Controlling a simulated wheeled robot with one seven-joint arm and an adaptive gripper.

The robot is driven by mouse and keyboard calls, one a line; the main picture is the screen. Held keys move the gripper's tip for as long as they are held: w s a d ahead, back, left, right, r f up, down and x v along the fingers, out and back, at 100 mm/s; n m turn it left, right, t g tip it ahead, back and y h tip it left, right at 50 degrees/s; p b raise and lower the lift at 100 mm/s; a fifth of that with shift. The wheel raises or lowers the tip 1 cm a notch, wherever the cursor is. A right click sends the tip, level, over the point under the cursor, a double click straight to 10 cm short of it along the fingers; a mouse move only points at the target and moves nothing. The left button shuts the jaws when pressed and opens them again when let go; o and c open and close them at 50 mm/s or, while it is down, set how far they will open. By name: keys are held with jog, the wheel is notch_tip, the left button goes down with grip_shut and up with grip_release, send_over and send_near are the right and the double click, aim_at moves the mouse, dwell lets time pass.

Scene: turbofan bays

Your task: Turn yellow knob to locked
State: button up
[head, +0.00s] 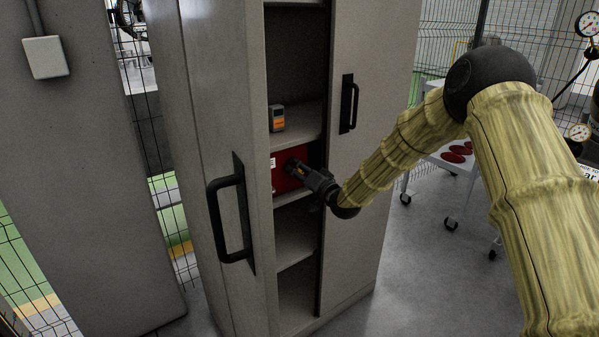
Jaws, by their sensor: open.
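A red box (281,183) with a small white label sits on a middle shelf inside the grey cabinet (203,150). My gripper (293,167) reaches in from the right, with its fingertips at the front of the red box. It is open.
A grey and orange device (277,118) stands on the shelf above. The partly open left door has a black handle (230,213); the right door has another (348,103). The lower shelves look empty. A white wheeled cart (452,168) stands behind my arm.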

jog(key=c, duration=1)
jog(key=shift+n, duration=0.3)
jog(key=n+b, duration=0.1)
jog(key=n, duration=0.2)
jog(key=shift+f+b, duration=0.1)
jog(key=shift+b, duration=0.25)
jog(key=n+b, duration=0.1)
jog(key=n, duration=0.4)
jog(key=shift+b, duration=0.4)
jog(key=n+b, duration=0.2)
jog(key=n, duration=0.3)
jog(key=shift+s+a+n+y+b, duration=0.1)
jog(key=shift+n+y+b, duration=0.2)
jog(key=shift+n+b, duration=0.9)
jog(key=shift+n, duration=1.1)
